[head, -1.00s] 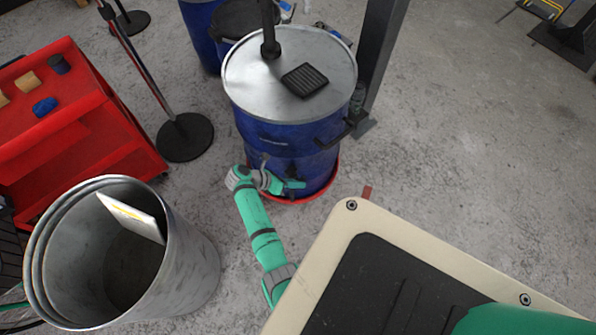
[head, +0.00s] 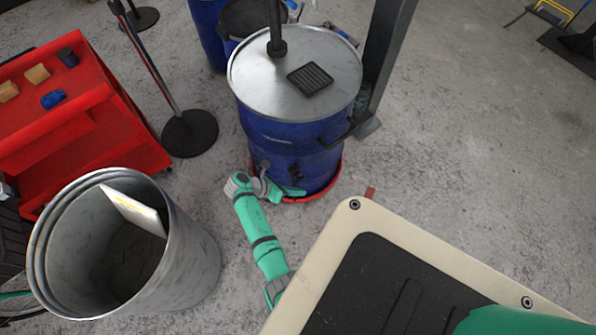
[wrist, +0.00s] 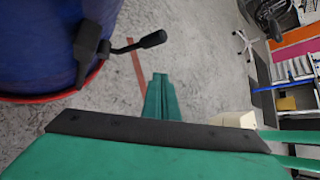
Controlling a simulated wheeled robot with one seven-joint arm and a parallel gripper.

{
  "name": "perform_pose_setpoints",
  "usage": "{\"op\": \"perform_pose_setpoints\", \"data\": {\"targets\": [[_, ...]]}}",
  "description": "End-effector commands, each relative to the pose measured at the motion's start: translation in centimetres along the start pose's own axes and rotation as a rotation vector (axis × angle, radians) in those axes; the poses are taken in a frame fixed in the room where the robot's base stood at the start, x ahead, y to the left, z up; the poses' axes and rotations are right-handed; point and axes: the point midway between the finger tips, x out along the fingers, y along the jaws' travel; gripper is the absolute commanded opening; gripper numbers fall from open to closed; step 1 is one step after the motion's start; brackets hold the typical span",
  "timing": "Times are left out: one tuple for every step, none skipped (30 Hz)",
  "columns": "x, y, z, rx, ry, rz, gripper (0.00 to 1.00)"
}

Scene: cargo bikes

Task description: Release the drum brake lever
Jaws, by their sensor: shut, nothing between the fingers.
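The blue drum (head: 290,150) with a grey metal lid stands upright on a red base. A small black lever (head: 297,175) sticks out low on its front side. In the wrist view the lever (wrist: 140,43) shows at the upper left, with a black bracket on the drum and a rounded handle end pointing right. My gripper (head: 296,192) is low beside the drum, just below the lever in the head view. In the wrist view its green fingers (wrist: 160,95) are together, below and right of the lever's end, apart from it and empty.
A grey metal bin (head: 190,265) holding a white board stands left of my arm. A red cart (head: 90,130) and a round black stand base (head: 190,133) are farther left. A dark post (head: 388,60) rises behind the drum. Floor to the right is open.

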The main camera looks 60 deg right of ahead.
Motion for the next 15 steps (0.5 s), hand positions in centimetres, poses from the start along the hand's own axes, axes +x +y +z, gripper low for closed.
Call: {"op": "perform_pose_setpoints", "data": {"targets": [[-1.1,0.6,0.1,0.001,-0.001,0.004,0.0],[-1.6,0.9,0.0,0.0,-0.001,0.003,0.0],[-2.3,1.2,-0.2,-0.002,-0.002,0.004,0.0],[-2.8,1.5,-0.4,-0.003,-0.002,0.005,0.0],[-3.5,1.8,-0.5,-0.004,-0.003,0.005,0.0],[-4.2,2.2,-0.7,-0.007,-0.003,0.007,0.0],[-4.7,2.5,-0.8,-0.008,-0.003,0.007,0.0],[-5.2,2.7,-1.0,-0.009,-0.003,0.007,0.0],[-5.8,3.0,-1.1,-0.009,-0.004,0.007,0.0],[-6.2,3.2,-1.2,-0.009,-0.005,0.008,0.0],[-6.6,3.4,-1.3,-0.01,-0.005,0.008,0.0],[-7.0,3.6,-1.4,-0.011,-0.005,0.008,0.0],[-7.2,3.7,-1.4,-0.012,-0.005,0.008,0.0],[-7.4,3.8,-1.4,-0.011,-0.005,0.007,0.0],[-7.7,3.9,-1.5,-0.011,-0.005,0.007,0.0]]}}
